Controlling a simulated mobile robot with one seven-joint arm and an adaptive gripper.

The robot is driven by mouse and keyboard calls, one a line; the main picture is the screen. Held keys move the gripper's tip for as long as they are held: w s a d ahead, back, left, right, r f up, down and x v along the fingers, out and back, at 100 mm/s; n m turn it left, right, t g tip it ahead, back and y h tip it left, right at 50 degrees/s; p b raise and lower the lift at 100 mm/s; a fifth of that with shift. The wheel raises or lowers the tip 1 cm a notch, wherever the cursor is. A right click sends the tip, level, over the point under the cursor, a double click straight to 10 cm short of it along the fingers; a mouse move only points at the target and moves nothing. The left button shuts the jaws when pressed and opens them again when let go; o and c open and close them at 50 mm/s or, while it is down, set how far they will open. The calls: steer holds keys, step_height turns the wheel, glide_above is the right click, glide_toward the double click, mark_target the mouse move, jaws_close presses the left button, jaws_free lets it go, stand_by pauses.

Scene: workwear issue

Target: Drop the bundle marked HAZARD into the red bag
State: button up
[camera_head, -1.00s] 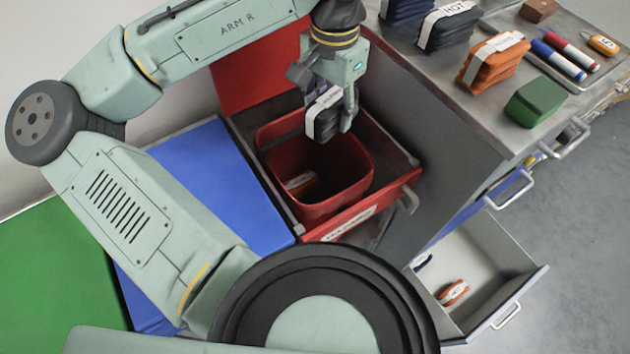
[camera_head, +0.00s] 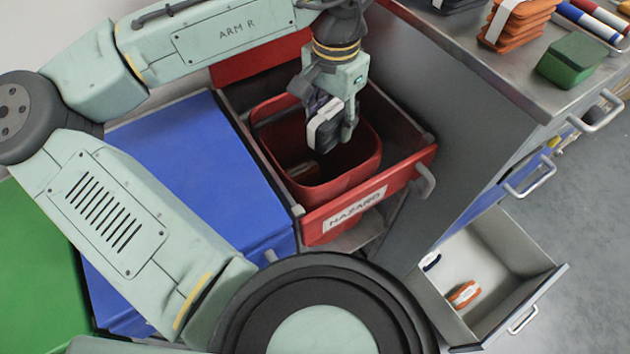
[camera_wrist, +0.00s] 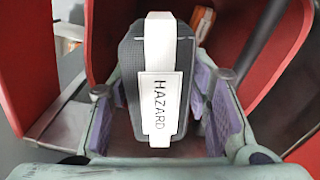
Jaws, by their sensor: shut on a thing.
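The dark grey bundle with a white band reading HAZARD (camera_wrist: 160,85) is between the purple-padded fingers of my gripper (camera_wrist: 162,105) in the wrist view. In the head view my gripper (camera_head: 335,128) points down, shut on this bundle (camera_head: 322,128), over the opening of the red bag (camera_head: 325,188). The bundle is at about the height of the bag's back rim; whether it is below the rim is hard to tell. An orange bundle with a white band lies inside the bag, mostly hidden in the head view; it shows at the top right of the wrist view (camera_wrist: 292,20).
The bag stands in a pulled-out red drawer labelled HAZARD (camera_head: 355,207). A blue lid (camera_head: 190,175) and a green one (camera_head: 40,250) are to the left. A steel counter with orange bundles (camera_head: 516,22) and a green block (camera_head: 572,60) is at right. An open drawer (camera_head: 490,262) is below.

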steer(key=o, duration=1.4)
steer(key=shift+c, duration=0.2)
step_height(320, 180, up, 12)
